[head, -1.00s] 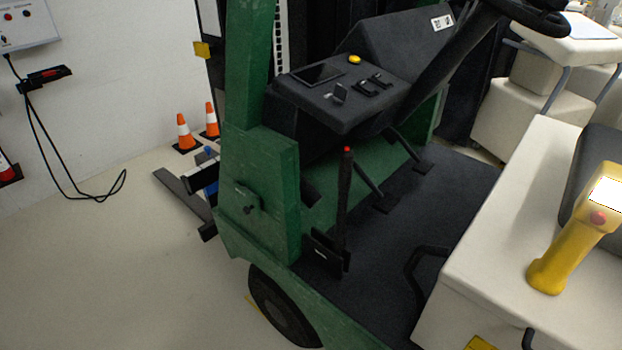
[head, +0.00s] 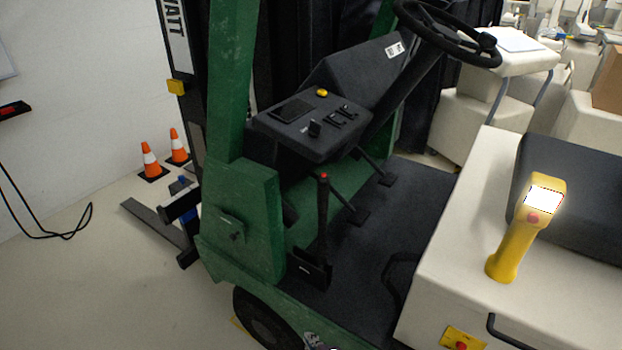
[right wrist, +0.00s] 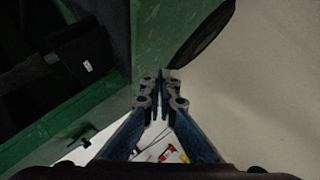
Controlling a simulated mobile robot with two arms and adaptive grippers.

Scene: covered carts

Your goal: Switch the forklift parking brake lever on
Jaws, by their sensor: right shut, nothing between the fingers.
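The forklift parking brake lever (head: 323,220) is a black, nearly upright stick with a red tip, rising from a black bracket at the edge of the forklift's floor in the head view. In the right wrist view, a dark bracket with a small white label (right wrist: 87,66) shows at upper left; the lever stick is hard to make out there. My right gripper (right wrist: 163,76) is shut and empty, beside the green forklift body and apart from the lever. Only a small part of it (head: 314,341) shows at the head view's bottom edge. My left gripper is not in view.
The green forklift (head: 240,225) has a dark dashboard (head: 305,125), a steering wheel (head: 450,35) and a cream seat base (head: 440,270) with a yellow handheld control (head: 515,245). Orange cones (head: 150,162) stand behind its forks.

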